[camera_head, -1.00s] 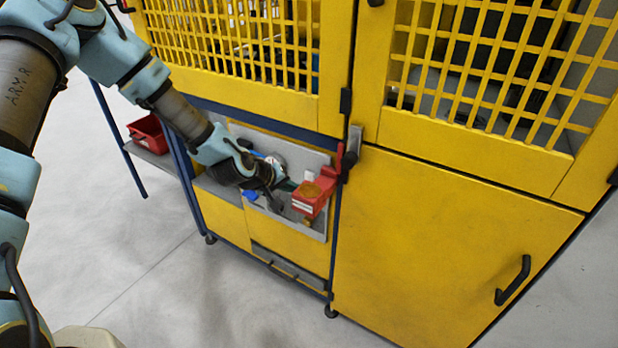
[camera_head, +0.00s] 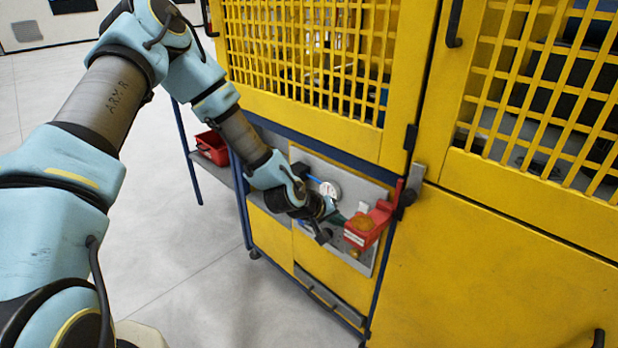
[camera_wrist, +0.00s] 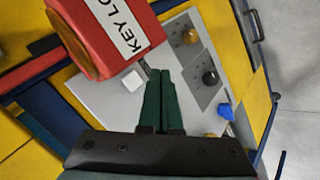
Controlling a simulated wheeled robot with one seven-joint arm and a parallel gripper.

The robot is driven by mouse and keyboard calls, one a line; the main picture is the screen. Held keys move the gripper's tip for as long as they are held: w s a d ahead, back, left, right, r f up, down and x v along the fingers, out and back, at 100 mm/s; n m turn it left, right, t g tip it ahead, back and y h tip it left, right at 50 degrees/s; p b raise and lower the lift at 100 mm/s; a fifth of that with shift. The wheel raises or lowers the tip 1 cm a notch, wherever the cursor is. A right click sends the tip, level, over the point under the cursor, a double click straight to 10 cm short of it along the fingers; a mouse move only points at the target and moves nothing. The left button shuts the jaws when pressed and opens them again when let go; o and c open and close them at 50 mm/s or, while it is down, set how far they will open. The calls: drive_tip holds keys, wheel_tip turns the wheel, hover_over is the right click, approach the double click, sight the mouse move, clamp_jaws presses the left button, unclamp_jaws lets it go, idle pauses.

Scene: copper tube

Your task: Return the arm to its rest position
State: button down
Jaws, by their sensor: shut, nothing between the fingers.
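My arm (camera_head: 245,140) reaches from the left toward the grey control panel (camera_head: 365,190) on the yellow machine. My gripper (camera_head: 338,219) is at the panel, just left of the red box (camera_head: 368,226). In the wrist view, the two dark green fingers (camera_wrist: 158,100) are together with nothing between them. The red box (camera_wrist: 100,35) with a "KEY LO..." label is close to the fingertips at the upper left there. Part of the panel is hidden behind my gripper in the head view.
A yellow mesh door (camera_head: 300,60) stands above. A red bin (camera_head: 212,147) sits on a shelf at the left. Open grey floor (camera_head: 190,270) lies below.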

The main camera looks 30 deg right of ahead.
drive_tip(key=w+a+r+t+y, duration=0.15)
drive_tip(key=w+a+r, duration=0.25)
drive_tip(key=a, duration=0.5)
drive_tip(key=w+a+r+y, duration=0.3)
drive_tip(key=a, duration=0.6)
drive_tip(key=w+a+r+t+y, duration=0.15)
drive_tip(key=w+a+r, duration=0.25)
drive_tip(key=a, duration=0.6)
drive_tip(key=s+a+r+n+g+y, duration=0.1)
drive_tip(key=s+a+r+n, duration=0.1)
drive_tip(key=a, duration=0.7)
drive_tip(key=s+a+r+n+y, duration=0.1)
drive_tip(key=s+a+r, duration=0.4)
drive_tip(key=a, duration=0.5)
wheel_tip(320, 180, up, 2)
drive_tip(key=shift+r+n+g+y, duration=0.15)
drive_tip(key=shift+n+g+y, duration=0.25)
drive_tip(key=shift+n, duration=0.1)
